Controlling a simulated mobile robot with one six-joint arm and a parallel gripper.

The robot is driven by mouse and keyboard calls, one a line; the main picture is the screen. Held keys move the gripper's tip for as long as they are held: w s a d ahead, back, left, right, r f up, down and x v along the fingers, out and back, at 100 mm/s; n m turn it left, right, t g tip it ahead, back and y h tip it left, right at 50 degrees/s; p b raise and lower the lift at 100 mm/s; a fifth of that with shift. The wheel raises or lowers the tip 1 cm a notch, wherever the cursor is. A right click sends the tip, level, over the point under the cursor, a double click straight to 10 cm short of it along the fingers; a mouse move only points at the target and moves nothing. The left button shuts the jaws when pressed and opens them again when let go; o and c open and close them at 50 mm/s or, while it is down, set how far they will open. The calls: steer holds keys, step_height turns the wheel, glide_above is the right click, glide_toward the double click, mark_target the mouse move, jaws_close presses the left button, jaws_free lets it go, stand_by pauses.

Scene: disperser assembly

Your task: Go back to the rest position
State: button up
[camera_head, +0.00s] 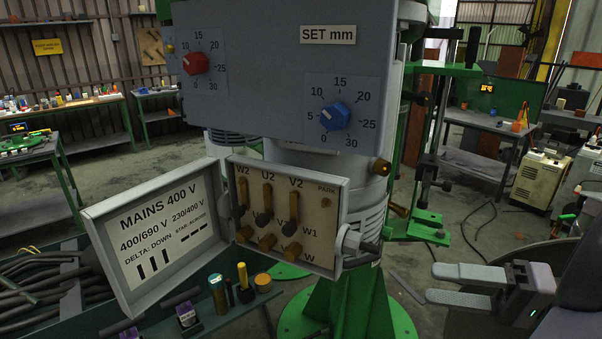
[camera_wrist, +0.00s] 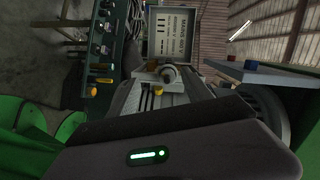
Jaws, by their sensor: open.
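My gripper (camera_head: 432,284) is at the lower right in the head view. Its two pale grey fingers point left, with a clear gap between them and nothing held. It is apart from the grey terminal box (camera_head: 285,215), to the right of it. The box's lid (camera_head: 155,235), labelled MAINS 400 V, hangs open to the left. The lid also shows at the top of the wrist view (camera_wrist: 172,35). Inside the box are brass terminals and links, several of them upright. The dark body of my gripper fills the lower wrist view.
Above the box is a grey panel (camera_head: 260,70) with a red knob (camera_head: 195,63) and a blue knob (camera_head: 335,116). A green tray (camera_head: 225,320) with cables and small parts lies below the lid. A green stand (camera_head: 345,305) is under the machine. Floor shows between machine and gripper.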

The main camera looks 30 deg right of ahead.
steer(key=w+a+f+n+g+h+b, duration=0.1)
steer(key=w+a+f+g+h, duration=0.1)
steer(key=a, duration=0.8)
steer(key=w+a+f+n+g+h+b, duration=0.1)
steer(key=w+a+f+g+h, duration=0.2)
steer(key=a, duration=0.7)
steer(key=w+a+f+n+g+h+b, duration=0.1)
steer(key=w+a+f+g+h+b, duration=0.1)
steer(key=a+f, duration=0.4)
steer(key=a+h, duration=0.1)
steer(key=a, duration=0.3)
steer(key=shift+w+g, duration=0.3)
steer(key=shift+w, duration=0.1)
steer(key=shift+f, duration=0.1)
